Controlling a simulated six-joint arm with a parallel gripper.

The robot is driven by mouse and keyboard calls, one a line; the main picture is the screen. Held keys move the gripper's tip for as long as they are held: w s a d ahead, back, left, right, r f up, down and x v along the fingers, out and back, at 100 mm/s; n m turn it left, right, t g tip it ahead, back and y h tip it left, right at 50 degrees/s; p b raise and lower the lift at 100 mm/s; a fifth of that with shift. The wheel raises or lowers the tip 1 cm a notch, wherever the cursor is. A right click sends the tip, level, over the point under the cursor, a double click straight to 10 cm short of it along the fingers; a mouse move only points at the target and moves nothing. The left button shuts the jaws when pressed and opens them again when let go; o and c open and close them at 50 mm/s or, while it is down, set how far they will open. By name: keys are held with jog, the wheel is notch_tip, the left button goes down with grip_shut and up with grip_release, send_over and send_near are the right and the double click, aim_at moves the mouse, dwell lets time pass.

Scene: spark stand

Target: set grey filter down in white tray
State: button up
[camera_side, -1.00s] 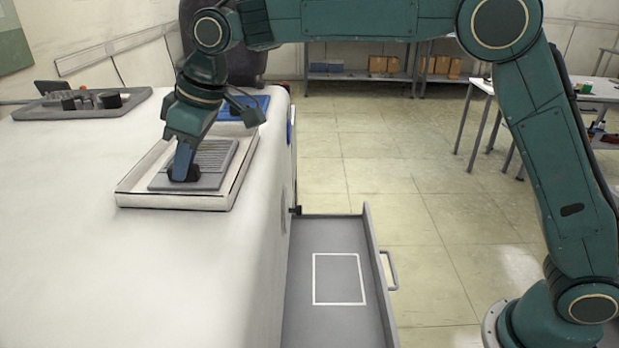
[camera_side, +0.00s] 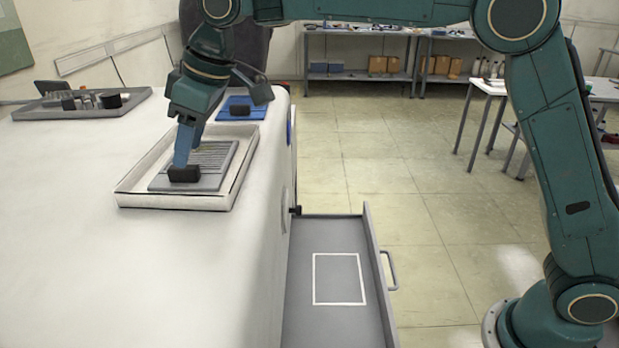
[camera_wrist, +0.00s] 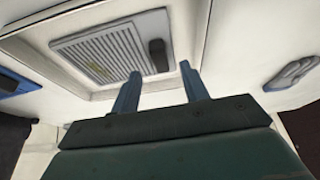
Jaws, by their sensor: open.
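The grey filter (camera_side: 205,160) is a flat slotted panel with a dark block handle (camera_side: 184,174) at its near end. It lies inside the white tray (camera_side: 175,201) on the white counter. In the wrist view the filter (camera_wrist: 95,55) and its black handle (camera_wrist: 158,56) show within the tray's walls. My gripper (camera_side: 183,158) is just above the handle in the side view. In the wrist view my gripper (camera_wrist: 158,82) has its two blue fingers apart with nothing between them, and the handle is clear beyond the fingertips.
A blue piece with a dark handle (camera_side: 240,110) sits behind the tray. A dark tray of small parts (camera_side: 80,104) is at the back left. An open grey drawer with a white outline (camera_side: 339,279) juts out at the counter's right. The counter's front left is clear.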

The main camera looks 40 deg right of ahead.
jog(key=v, duration=1)
jog(key=shift+r, duration=0.1)
jog(key=shift+s+d, duration=0.1)
jog(key=shift+d, duration=0.05)
jog(key=s+d+m+t, duration=0.1)
jog(key=s+d+m, duration=0.4)
jog(key=s+d, duration=0.85)
jog(key=s+d+f+m+h, duration=0.1)
jog(key=s+d+f+m, duration=0.1)
jog(key=s+d+f, duration=0.3)
jog(key=s+d+f+m+t+h, duration=0.1)
jog(key=s+d+f+m+h, duration=0.1)
jog(key=s+d+f, duration=0.3)
jog(key=s+f, duration=0.3)
jog(key=s, duration=0.3)
jog(key=shift+s+d+f, duration=0.25)
jog(key=shift+s, duration=0.1)
